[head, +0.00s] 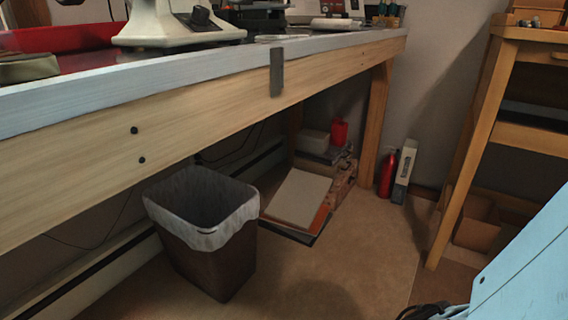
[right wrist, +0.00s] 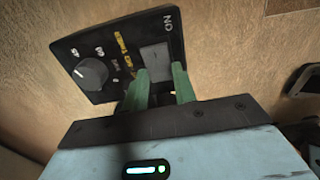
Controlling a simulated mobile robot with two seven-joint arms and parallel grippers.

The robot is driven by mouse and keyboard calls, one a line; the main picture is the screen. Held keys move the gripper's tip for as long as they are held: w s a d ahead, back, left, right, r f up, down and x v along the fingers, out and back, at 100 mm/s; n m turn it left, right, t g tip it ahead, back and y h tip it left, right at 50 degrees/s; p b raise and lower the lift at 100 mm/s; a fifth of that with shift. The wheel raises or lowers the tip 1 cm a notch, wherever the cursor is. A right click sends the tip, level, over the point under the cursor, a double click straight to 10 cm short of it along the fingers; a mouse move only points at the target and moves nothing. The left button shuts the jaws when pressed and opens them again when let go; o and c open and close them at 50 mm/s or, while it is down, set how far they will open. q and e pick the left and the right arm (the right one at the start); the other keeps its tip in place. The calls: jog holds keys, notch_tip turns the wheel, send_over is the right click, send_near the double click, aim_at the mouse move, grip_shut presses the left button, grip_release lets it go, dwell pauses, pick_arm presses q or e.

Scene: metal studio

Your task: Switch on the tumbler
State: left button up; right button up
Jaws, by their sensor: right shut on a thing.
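The tumbler's black control panel (right wrist: 115,52) shows in the right wrist view, tilted, with a round grey knob (right wrist: 90,73), yellow and white markings and a grey square switch (right wrist: 155,57). My right gripper (right wrist: 161,73) has its two green fingers at the lower edge of this switch, one on each side. I cannot read the switch's position. In the head view my right arm comes in at the lower right, and its fingers are not seen. My left gripper is not in view.
In the head view a long workbench (head: 200,95) runs along the left. A dark waste bin (head: 207,258) with a pale liner stands under it. A red bottle (head: 387,174) stands by the far wall and a wooden shelf unit (head: 462,150) at the right.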

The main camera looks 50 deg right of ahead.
jog(key=shift+d, duration=0.1)
jog(key=shift+c, duration=0.4)
jog(key=shift+d+y, duration=0.2)
jog(key=shift+y, duration=0.7)
jog(key=shift+d+y+b, duration=0.1)
jog(key=shift+y+b, duration=0.3)
jog(key=shift+b, duration=0.25)
jog(key=o, duration=1)
